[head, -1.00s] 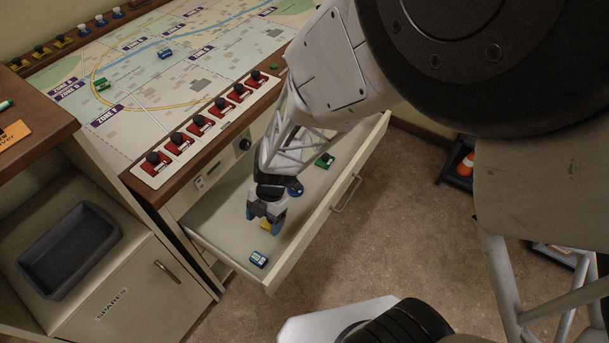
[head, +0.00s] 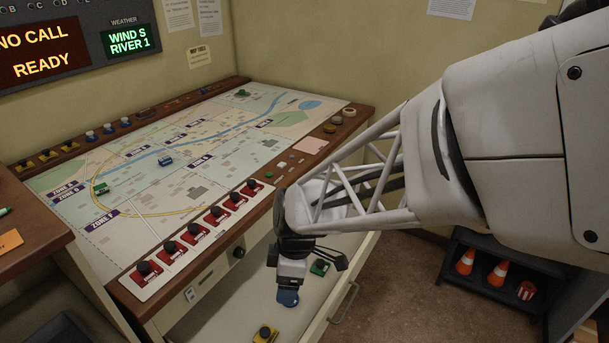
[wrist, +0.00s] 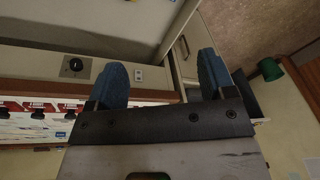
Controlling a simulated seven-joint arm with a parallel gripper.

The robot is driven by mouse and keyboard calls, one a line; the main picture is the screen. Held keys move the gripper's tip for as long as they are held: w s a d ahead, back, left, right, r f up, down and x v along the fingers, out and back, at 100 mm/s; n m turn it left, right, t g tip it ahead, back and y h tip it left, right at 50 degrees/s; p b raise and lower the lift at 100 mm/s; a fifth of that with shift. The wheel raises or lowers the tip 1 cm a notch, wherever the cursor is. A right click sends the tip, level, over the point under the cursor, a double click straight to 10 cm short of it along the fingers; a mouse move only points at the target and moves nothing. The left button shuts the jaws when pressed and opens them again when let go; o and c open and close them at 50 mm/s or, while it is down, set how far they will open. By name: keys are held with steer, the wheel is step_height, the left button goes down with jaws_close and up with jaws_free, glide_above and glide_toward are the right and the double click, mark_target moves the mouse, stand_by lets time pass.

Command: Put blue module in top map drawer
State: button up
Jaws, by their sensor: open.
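The open top map drawer (head: 222,312) sits below the map console. My gripper (head: 288,297) is open over it, pointing down. A blue shape at its lower end overlaps my blue fingertips, so I cannot tell whether the blue module shows there. A yellow module (head: 265,334) with a black knob and a green module (head: 320,267) lie in the drawer, on either side of my gripper in the picture. In the wrist view my two blue fingers (wrist: 164,82) are spread apart with no module visible between them.
Red switches (head: 205,228) line the console edge above the drawer. A blue vehicle piece (head: 165,161) and a green one (head: 100,188) stand on the map. A dark shelf with orange cones (head: 497,275) is at right.

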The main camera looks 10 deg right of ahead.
steer(key=s+d+r+m+t+h, duration=0.1)
steer(key=s+d+r+m, duration=0.4)
steer(key=r+m, duration=0.3)
steer(key=s+d+r+m+t+h, duration=0.1)
steer(key=s+d+r+m+t, duration=0.1)
steer(key=s+d+r+m, duration=0.3)
step_height(320, 180, up, 4)
steer(key=d+m, duration=0.1)
steer(key=m, duration=0.1)
steer(key=shift+s+m+h, duration=0.3)
steer(key=shift+m, duration=0.1)
